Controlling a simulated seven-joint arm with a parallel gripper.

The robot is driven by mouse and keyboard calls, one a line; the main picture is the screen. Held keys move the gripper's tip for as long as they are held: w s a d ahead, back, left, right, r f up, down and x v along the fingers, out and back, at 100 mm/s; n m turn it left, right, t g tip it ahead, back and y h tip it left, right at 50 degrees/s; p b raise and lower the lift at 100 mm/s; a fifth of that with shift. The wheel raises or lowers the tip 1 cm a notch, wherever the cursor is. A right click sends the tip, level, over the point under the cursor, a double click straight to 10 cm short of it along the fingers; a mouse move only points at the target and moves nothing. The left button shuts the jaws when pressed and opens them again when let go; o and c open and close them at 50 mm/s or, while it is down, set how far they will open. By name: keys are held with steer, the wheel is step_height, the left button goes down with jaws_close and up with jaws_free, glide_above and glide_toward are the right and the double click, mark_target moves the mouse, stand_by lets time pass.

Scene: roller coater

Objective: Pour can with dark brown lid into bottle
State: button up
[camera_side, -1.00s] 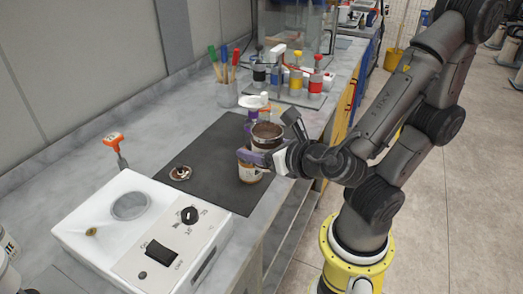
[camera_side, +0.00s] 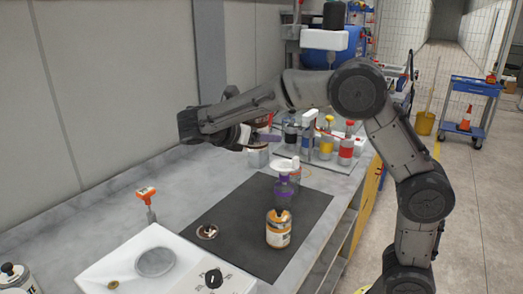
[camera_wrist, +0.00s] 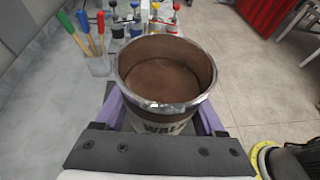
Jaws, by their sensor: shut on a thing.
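My gripper (camera_wrist: 162,112) is shut on an open can (camera_wrist: 165,98), with its purple fingers at both sides. The can has a metal rim, a brown inside and a pale label with dark letters. In the side view my gripper (camera_side: 264,138) is raised above the bench, left of the bottle, and my wrist largely hides the can. A bottle (camera_side: 285,187) with a purple upper part and a white funnel-like top (camera_side: 285,165) stands on the dark mat. A brown and white round lid (camera_side: 207,231) lies on the mat.
An orange-labelled container (camera_side: 278,230) stands on the mat (camera_side: 240,205) in front of the bottle. A white machine (camera_side: 180,262) is at the front left. Coloured bottles (camera_side: 327,140) stand behind. The left bench is mostly clear.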

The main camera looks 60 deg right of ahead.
steer(key=w+d+f+m+g, duration=0.1)
steer(key=w+d+f+m, duration=0.1)
steer(key=d+f+m, duration=0.4)
steer(key=d+m, duration=0.1)
steer(key=d, duration=0.4)
steer(key=shift+d+f+m+g, duration=0.3)
steer(key=shift+f, duration=0.05)
steer(key=shift+w+d+f+m+h, duration=0.1)
steer(key=shift+w+f+m+h, duration=0.1)
steer(key=shift+f+m+h, duration=0.25)
stand_by(1.2)
steer(key=shift+w+f+m+t, duration=0.1)
steer(key=shift+m+t, duration=0.25)
steer(key=shift+t, duration=0.15)
stand_by(0.3)
stand_by(0.8)
steer(key=shift+w+m+h, duration=0.1)
steer(key=shift+m+h, duration=0.25)
steer(key=shift+m, duration=0.15)
